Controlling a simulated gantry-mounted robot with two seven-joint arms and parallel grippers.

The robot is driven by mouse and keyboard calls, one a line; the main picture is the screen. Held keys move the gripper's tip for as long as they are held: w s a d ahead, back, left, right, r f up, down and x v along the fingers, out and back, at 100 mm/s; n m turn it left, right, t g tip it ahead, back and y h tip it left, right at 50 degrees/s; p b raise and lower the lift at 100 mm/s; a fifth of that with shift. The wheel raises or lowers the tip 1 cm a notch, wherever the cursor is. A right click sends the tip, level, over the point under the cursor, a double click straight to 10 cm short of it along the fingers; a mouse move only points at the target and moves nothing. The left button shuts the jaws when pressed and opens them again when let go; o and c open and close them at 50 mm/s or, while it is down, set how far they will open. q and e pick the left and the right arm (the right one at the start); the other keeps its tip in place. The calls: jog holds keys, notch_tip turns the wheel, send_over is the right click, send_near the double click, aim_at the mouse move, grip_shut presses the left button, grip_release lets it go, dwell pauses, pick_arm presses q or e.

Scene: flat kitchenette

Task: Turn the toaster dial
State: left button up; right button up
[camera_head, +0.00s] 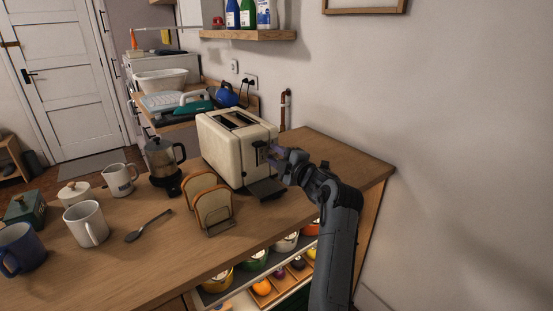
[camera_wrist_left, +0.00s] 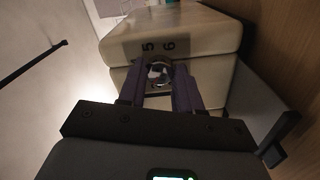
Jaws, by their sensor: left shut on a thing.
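The cream toaster (camera_head: 222,148) stands on the wooden counter with two slots on top. Its end panel faces my left gripper (camera_head: 273,157). In the left wrist view the toaster (camera_wrist_left: 190,30) fills the upper middle, and the round dial (camera_wrist_left: 158,70) shows between the two purple fingers of my left gripper (camera_wrist_left: 159,88). The fingers are shut on the dial, one on each side. The numbers 5 and 6 show on the panel beside the dial. In the head view the gripper largely hides the dial. My right gripper is in neither view.
A dark flat part (camera_head: 266,189) juts out low from the toaster's end, just below the gripper. A toast rack with bread (camera_head: 213,205) stands in front of the toaster, and a coffee pot (camera_head: 160,157) to its left. The counter's right end (camera_head: 350,160) is clear.

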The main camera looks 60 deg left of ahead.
pick_arm(q)
jog(key=n+b, duration=0.1)
jog(key=n, duration=0.2)
jog(key=shift+f+n+b, duration=0.1)
jog(key=shift+n+b, duration=0.2)
jog(key=shift+n, duration=0.1)
jog(key=n+b, duration=0.2)
jog(key=n, duration=0.1)
jog(key=shift+n, duration=0.3)
jog(key=n+b, duration=0.2)
jog(key=n, duration=0.2)
jog(key=shift+n+b, duration=0.75)
jog(key=shift+n, duration=0.65)
jog(key=o, duration=1)
jog(key=shift+r, duration=0.2)
jog(key=shift+o, duration=0.2)
